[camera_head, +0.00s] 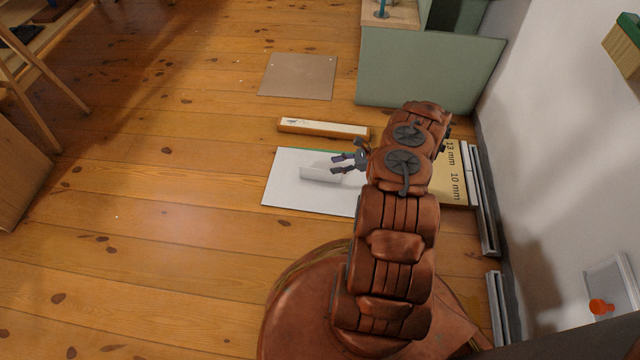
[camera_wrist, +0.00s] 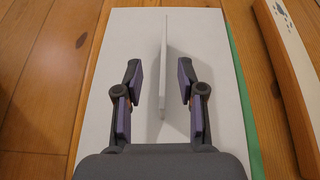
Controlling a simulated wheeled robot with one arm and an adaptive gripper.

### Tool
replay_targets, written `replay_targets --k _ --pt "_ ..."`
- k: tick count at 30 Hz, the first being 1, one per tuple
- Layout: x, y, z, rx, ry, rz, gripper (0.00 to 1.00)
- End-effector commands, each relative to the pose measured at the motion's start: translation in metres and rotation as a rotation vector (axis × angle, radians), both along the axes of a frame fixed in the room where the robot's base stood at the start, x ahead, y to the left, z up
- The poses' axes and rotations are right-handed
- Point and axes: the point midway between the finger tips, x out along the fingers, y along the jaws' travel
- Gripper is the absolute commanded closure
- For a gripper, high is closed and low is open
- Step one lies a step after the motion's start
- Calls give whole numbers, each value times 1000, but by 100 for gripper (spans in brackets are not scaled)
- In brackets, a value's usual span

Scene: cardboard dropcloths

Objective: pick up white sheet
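A large flat white sheet (camera_head: 285,193) with a green edge lies on the wooden floor. It also fills the middle of the wrist view (camera_wrist: 110,40). A small thin white panel (camera_head: 318,173) is over it and looks stood on edge; in the wrist view it is a narrow upright strip (camera_wrist: 166,45). My gripper (camera_head: 340,163) is at the right end of the panel. In the wrist view my gripper (camera_wrist: 159,78) is open, with the strip between its fingers and gaps on both sides. My arm hides the right part of the large sheet.
A long white-topped wooden bar (camera_head: 323,128) lies just behind the sheet. A brown board (camera_head: 299,76) lies farther back. A green cabinet (camera_head: 425,72) stands behind, and a tan board (camera_head: 455,172) lies by the right wall.

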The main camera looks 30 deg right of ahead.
Motion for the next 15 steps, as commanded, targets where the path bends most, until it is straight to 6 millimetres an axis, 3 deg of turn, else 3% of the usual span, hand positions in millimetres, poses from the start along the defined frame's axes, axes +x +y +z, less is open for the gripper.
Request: replay_targets --k 15 --pt "15 18 -24 8 4 -15 61"
